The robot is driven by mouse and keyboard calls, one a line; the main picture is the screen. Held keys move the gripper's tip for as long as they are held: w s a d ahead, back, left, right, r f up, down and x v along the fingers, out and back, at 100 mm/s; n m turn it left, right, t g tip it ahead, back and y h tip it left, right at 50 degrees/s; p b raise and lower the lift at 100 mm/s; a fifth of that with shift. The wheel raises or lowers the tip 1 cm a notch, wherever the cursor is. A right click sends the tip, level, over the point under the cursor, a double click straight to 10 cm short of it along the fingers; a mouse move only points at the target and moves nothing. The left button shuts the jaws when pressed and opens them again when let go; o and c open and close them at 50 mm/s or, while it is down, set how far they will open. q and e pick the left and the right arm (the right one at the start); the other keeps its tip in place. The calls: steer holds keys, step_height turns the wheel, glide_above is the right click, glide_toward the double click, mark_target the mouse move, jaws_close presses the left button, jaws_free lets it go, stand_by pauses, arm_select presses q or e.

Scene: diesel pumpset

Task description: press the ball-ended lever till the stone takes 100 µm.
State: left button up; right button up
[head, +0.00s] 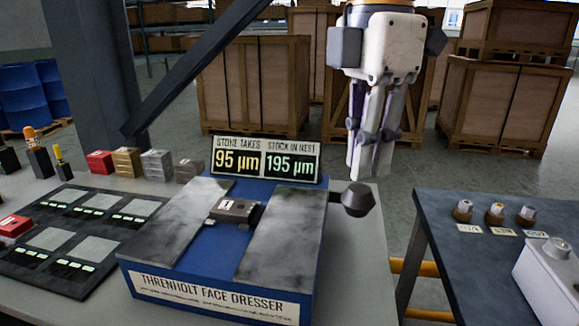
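The blue face dresser (222,262) stands on the table, with two grey slabs on top. Its display (265,160) reads STONE TAKES 95 µm and STOCK IN NEST 195 µm. A small dark block marked 1 (234,210) lies in the channel between the slabs. The dark ball-ended lever (358,199) sticks out at the dresser's right side. My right gripper (369,176) points straight down just above and behind the ball; its fingers look closed together and empty. I cannot tell whether the tips touch the ball. My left gripper is out of view.
Coloured blocks (127,162) stand in a row behind black trays (78,235) on the left. A dark table (480,268) on the right holds small labelled knobs (495,213) and a white box (548,280). A floor gap separates the tables. Wooden crates (255,85) stand behind.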

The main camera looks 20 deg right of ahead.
mark_target(361, 190)
steer(key=shift+f+p, duration=0.3)
steer(key=shift+f, duration=0.65)
steer(key=shift+s+f, duration=0.1)
steer(key=shift+f, duration=0.8)
steer(key=shift+s+a+f+p, duration=0.15)
steer(key=shift+s+f+p, duration=0.15)
steer(key=shift+f, duration=0.25)
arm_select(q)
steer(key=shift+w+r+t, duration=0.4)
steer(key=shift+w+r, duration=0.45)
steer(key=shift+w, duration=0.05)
arm_select(e)
steer(key=shift+s+a+f, duration=0.2)
steer(key=shift+s+f, duration=0.05)
steer(key=shift+f, duration=0.55)
steer(key=shift+s+a+f, duration=0.15)
steer(key=shift+s+f, duration=0.15)
steer(key=shift+f, duration=0.45)
steer(key=shift+s+a+f, duration=0.2)
steer(key=shift+s+f, duration=0.05)
steer(key=shift+f, duration=0.55)
